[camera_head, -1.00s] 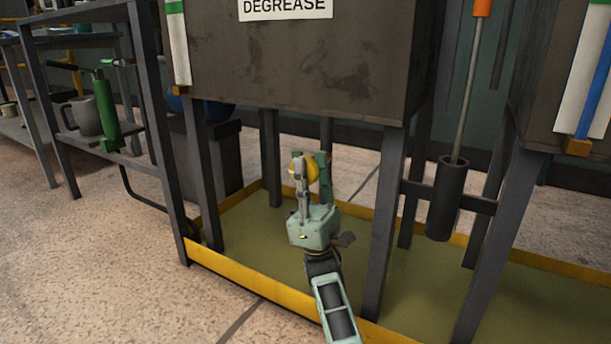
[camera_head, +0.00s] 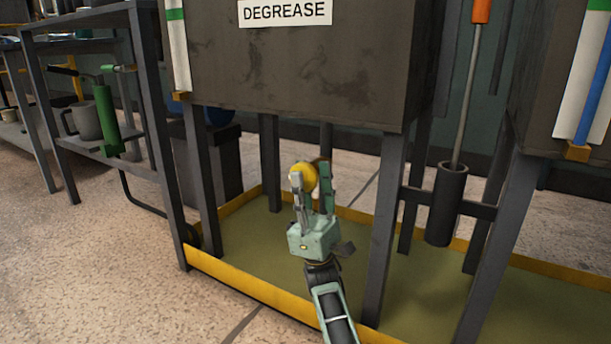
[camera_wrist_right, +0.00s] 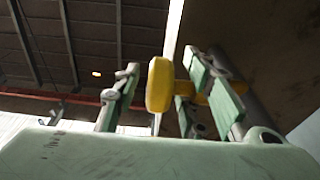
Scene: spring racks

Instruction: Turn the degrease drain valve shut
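The degrease tank (camera_head: 300,60) carries a DEGREASE label (camera_head: 285,12). Its drain valve has a yellow handle (camera_head: 304,176) below the tank, partly covered by my fingers. My right gripper (camera_head: 313,192) points up beneath the tank with its fingers apart, one on each side of the yellow handle. In the right wrist view the yellow handle (camera_wrist_right: 160,85) lies between the fingers (camera_wrist_right: 160,95), nearer the right-hand finger. A gap shows between it and the left-hand finger. The valve body is mostly hidden. My left gripper is not in view.
Dark tank legs (camera_head: 388,230) stand close right of my arm. A yellow-edged drip tray (camera_head: 250,284) lies below. A shelf rack (camera_head: 150,150) with a green tool (camera_head: 108,122) and grey mug stands at left.

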